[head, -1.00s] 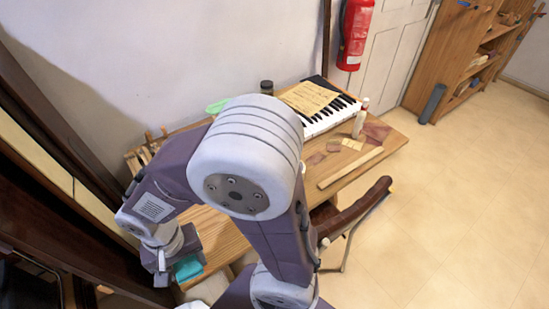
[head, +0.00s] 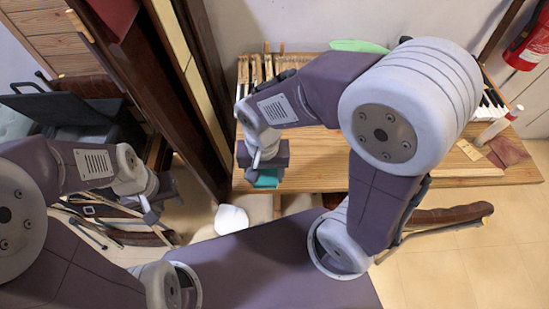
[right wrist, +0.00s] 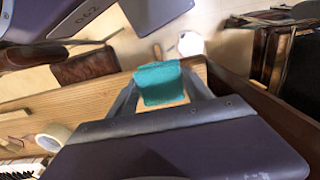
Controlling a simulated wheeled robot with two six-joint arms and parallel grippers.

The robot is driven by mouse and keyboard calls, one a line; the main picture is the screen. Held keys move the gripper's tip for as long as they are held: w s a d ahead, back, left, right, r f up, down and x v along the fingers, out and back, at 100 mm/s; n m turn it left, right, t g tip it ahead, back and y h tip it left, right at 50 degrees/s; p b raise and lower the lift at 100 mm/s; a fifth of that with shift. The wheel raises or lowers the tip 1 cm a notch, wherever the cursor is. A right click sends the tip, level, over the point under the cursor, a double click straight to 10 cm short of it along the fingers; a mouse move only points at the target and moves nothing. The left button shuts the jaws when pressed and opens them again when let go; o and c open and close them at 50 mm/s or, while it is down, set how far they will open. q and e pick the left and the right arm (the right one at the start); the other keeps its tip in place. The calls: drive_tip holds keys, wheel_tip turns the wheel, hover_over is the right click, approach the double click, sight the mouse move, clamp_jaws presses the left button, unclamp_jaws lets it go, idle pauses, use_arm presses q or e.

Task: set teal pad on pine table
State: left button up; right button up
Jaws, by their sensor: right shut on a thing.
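The teal pad (head: 266,179) is held in my right gripper (head: 264,172). In the right wrist view the pad (right wrist: 160,84) sits between the two fingers, which are shut on it. The pine table (head: 313,153) runs along the wall, and the gripper with the pad is at its left front part. I cannot tell whether the pad touches the wood. My left gripper (head: 157,208) is left of the table, away from the pad; its fingers are too small and dark to read.
Wooden racks (head: 262,66) stand at the back left. A dark upright frame (head: 187,100) is close left. A brown chair (head: 440,217) is in front.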

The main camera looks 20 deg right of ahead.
drive_tip(key=w+f, duration=0.1)
drive_tip(key=w, duration=0.1)
drive_tip(key=w+d+f, duration=0.1)
drive_tip(key=w+f, duration=0.1)
drive_tip(key=w, duration=0.1)
drive_tip(key=w+f, duration=0.2)
drive_tip(key=w, duration=0.1)
drive_tip(key=shift+w+d+f+b, duration=0.1)
drive_tip(key=shift+w+d+b, duration=0.15)
drive_tip(key=shift+d+b, duration=0.1)
drive_tip(key=shift+f+b, duration=0.4)
drive_tip(key=shift+f, duration=1.6)
drive_tip(key=shift+f, duration=0.1)
drive_tip(key=o, duration=1.3)
drive_tip(key=shift+r, duration=0.25)
wheel_tip(320, 180, up, 12)
drive_tip(key=p, duration=0.3)
drive_tip(key=s+d+f+n, duration=0.1)
drive_tip(key=s+d, duration=0.1)
drive_tip(key=s+d+f+n, duration=0.1)
drive_tip(key=s+d+f, duration=0.1)
drive_tip(key=d, duration=0.1)
drive_tip(key=s+d+f+n+t, duration=0.1)
drive_tip(key=s+d+f, duration=0.1)
drive_tip(key=s+d, duration=0.1)
drive_tip(key=shift+s+d+f, duration=0.1)
